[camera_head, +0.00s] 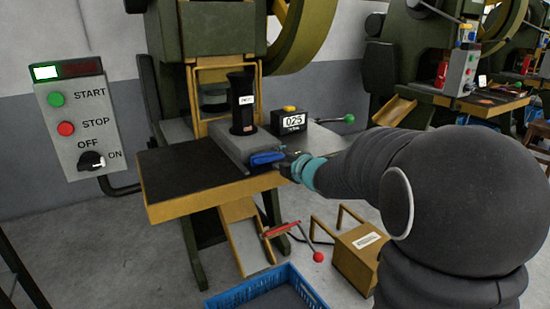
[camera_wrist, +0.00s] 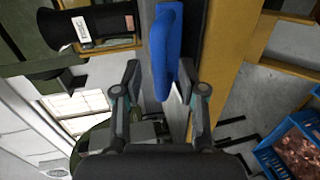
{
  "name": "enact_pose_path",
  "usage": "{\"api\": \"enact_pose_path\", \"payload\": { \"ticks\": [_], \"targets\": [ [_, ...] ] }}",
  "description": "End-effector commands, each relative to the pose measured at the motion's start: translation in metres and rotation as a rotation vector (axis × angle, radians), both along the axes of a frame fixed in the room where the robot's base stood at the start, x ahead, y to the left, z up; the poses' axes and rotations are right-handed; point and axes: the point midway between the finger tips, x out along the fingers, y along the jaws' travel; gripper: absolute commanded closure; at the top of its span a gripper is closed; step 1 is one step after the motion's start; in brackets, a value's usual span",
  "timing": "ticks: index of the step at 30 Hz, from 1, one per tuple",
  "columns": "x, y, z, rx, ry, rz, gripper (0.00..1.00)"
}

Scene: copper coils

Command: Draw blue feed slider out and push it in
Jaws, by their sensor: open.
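The blue feed slider handle (camera_head: 267,158) sits at the front end of a grey slide block (camera_head: 233,141) on the press table. In the wrist view the blue handle (camera_wrist: 165,52) points down between my fingers. My gripper (camera_head: 291,165) is at the handle from the right in the head view. In the wrist view my gripper (camera_wrist: 166,78) is open, one finger on each side of the handle's tip, with gaps visible. A black feed tube (camera_head: 242,105) with a white label stands upright on the slide block; it also shows in the wrist view (camera_wrist: 92,25).
A control panel (camera_head: 78,120) is at left. The table's left part is clear.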

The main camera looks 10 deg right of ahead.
Motion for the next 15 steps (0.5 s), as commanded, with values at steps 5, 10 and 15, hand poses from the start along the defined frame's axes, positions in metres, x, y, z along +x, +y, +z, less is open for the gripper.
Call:
{"api": "enact_pose_path", "payload": {
  "ticks": [5,10,15],
  "targets": [
    [0.015,0.004,-0.003,0.002,0.001,-0.001,0.59],
    [0.018,0.006,-0.004,0.0,0.001,-0.001,0.59],
    [0.018,0.006,-0.004,0.001,0.0,-0.001,0.59]
  ]
}}
